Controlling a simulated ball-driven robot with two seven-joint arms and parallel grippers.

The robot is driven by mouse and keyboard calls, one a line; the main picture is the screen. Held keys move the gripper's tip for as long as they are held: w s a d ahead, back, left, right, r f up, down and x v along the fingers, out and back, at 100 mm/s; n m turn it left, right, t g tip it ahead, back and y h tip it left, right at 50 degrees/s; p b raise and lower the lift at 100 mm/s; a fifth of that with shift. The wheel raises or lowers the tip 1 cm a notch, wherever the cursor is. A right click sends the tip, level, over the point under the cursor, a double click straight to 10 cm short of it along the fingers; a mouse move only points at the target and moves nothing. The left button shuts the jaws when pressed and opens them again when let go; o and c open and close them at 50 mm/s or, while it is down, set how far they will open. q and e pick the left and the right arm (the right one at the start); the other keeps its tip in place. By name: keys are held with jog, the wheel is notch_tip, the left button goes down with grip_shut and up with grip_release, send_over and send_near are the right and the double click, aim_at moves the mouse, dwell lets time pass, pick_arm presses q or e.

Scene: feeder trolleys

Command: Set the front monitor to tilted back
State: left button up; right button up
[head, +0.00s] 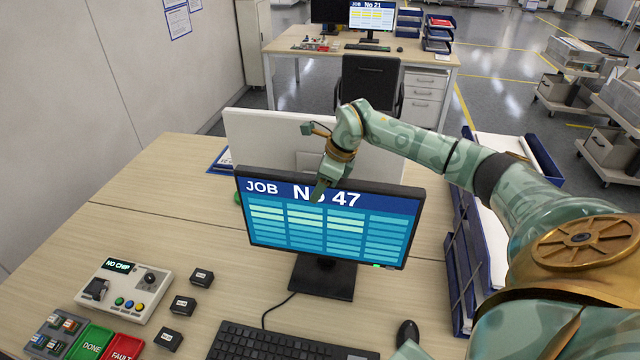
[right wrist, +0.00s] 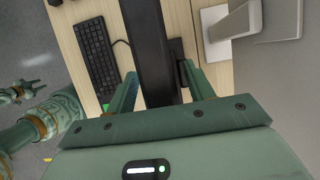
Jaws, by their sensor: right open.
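The front monitor (head: 325,225) stands on its black stand on the desk, its screen facing me and showing "JOB No 47". Its exact lean is hard to judge. My right gripper (head: 320,190) is at its top edge, near the middle, fingers pointing down. In the right wrist view the open fingers (right wrist: 160,92) stand on either side of the dark monitor (right wrist: 150,50), with gaps beside it; contact cannot be told. My left gripper (right wrist: 28,88) shows small at the left of the right wrist view, its fingers apart; it is not in the head view.
A second monitor (head: 250,140) stands behind, back turned. A keyboard (head: 275,343) and mouse (head: 407,333) lie in front. Blue trays (head: 462,270) stand at the right.

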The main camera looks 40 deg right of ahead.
jog(key=shift+c, duration=0.3)
grip_shut()
jog(key=shift+g+y, duration=0.4)
jog(key=shift+y, duration=0.1)
jog(key=shift+w+d+r+b, duration=0.1)
jog(key=shift+w+d+b, duration=0.15)
jog(key=shift+w+d, duration=0.3)
jog(key=shift+w+d+r+b, duration=0.15)
jog(key=shift+w+d, duration=0.25)
jog(key=shift+d, duration=0.4)
jog(key=shift+w+d+f+b, duration=0.1)
jog(key=shift+w+d+b, duration=0.2)
jog(key=shift+w+d, duration=0.25)
jog(key=shift+s+d, duration=0.1)
jog(key=shift+o, duration=0.3)
grip_release()
